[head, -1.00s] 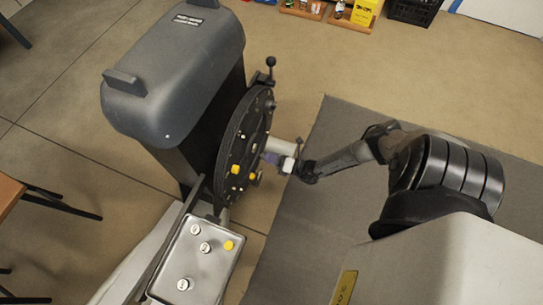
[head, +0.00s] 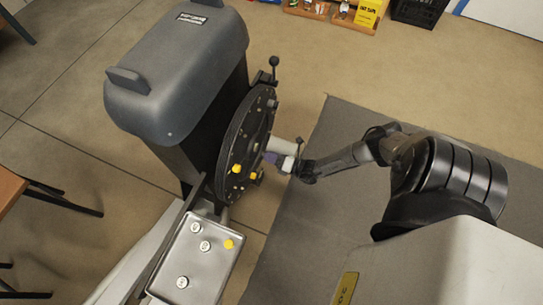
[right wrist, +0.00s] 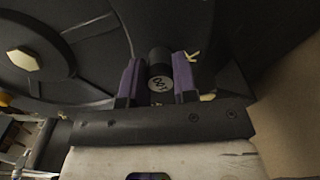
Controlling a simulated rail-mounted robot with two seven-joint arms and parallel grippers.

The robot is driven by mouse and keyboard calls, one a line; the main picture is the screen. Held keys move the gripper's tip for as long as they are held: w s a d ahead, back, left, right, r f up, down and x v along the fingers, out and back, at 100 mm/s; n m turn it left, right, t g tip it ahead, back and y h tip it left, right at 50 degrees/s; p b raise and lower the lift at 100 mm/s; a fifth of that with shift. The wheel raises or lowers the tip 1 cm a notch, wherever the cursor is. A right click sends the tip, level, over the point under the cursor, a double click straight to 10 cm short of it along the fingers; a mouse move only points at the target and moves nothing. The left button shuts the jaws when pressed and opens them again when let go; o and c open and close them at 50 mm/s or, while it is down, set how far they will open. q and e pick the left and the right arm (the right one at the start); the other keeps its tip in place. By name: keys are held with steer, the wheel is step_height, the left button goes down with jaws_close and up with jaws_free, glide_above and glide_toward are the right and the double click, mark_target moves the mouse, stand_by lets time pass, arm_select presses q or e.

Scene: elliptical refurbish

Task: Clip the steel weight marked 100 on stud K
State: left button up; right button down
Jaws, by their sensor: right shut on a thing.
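My right gripper (head: 268,157) is at the face of the upright dark disk (head: 238,150) on the grey machine. In the right wrist view its purple fingers (right wrist: 158,80) are shut on a small dark cylindrical weight (right wrist: 160,84). The weight has a pale round label facing the camera; its marking is too blurred to read surely. The weight's far end is hidden, so I cannot tell whether it touches a stud. The disk also fills the back of the right wrist view (right wrist: 85,75). Stud K's letter cannot be read. My left gripper is not in view.
A metal tray (head: 210,271) below the disk holds several pale-topped weights (head: 182,283) and a yellow piece (head: 229,244). Yellow pieces (head: 236,169) sit on the disk. A ball-topped lever (head: 274,62) stands at its upper edge.

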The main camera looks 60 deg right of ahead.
steer(key=c, duration=1.3)
jaws_free()
steer(key=o, duration=0.3)
steer(key=shift+w, duration=0.3)
steer(key=shift+o, duration=1)
steer(key=shift+s, duration=0.15)
steer(key=shift+s, duration=0.1)
steer(key=s+d+p, duration=0.1)
steer(key=s+p, duration=0.2)
steer(key=s, duration=1)
steer(key=shift+s+p, duration=0.3)
steer(key=shift+d, duration=0.1)
